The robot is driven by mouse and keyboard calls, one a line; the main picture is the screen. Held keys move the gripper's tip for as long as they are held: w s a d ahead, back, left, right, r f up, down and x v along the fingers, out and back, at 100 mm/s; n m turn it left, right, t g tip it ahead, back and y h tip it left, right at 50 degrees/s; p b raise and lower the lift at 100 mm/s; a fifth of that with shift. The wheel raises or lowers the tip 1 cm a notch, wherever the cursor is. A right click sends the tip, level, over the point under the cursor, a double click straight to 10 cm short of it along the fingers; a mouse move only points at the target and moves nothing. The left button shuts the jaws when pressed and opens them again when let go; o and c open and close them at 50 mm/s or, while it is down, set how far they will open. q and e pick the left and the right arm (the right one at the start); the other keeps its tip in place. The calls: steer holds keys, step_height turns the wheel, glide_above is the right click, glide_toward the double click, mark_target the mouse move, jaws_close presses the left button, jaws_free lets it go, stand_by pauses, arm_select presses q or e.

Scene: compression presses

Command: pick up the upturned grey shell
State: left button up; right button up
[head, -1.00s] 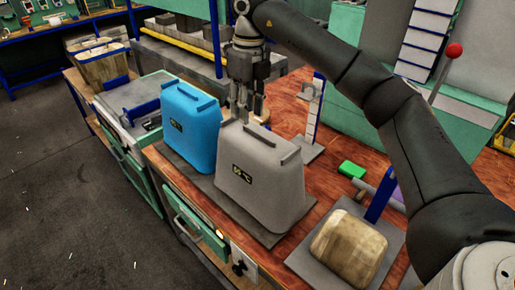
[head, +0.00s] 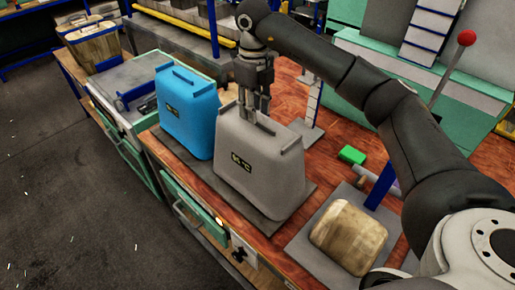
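The upturned grey shell (head: 262,178) stands on a grey plate (head: 297,205) on the red-brown wooden bench, with a small dark label on its front. My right gripper (head: 256,117) points down at the shell's top, near its back left edge. Its fingers overlap the top of the shell in the head view. I cannot tell whether they touch the shell or are closed on it. My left gripper is not in view.
A blue shell (head: 187,118) stands just left of the grey one. A wooden block (head: 349,236) on a plate lies at the right, with a green block (head: 351,155) behind it. A blue-and-white upright (head: 312,102) stands behind the grey shell. A red-knobbed lever (head: 466,39) rises at the right.

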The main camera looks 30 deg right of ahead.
steer(key=shift+d+f+p, duration=0.25)
steer(key=shift+f+p, duration=0.1)
steer(key=shift+f, duration=1.2)
jaws_close()
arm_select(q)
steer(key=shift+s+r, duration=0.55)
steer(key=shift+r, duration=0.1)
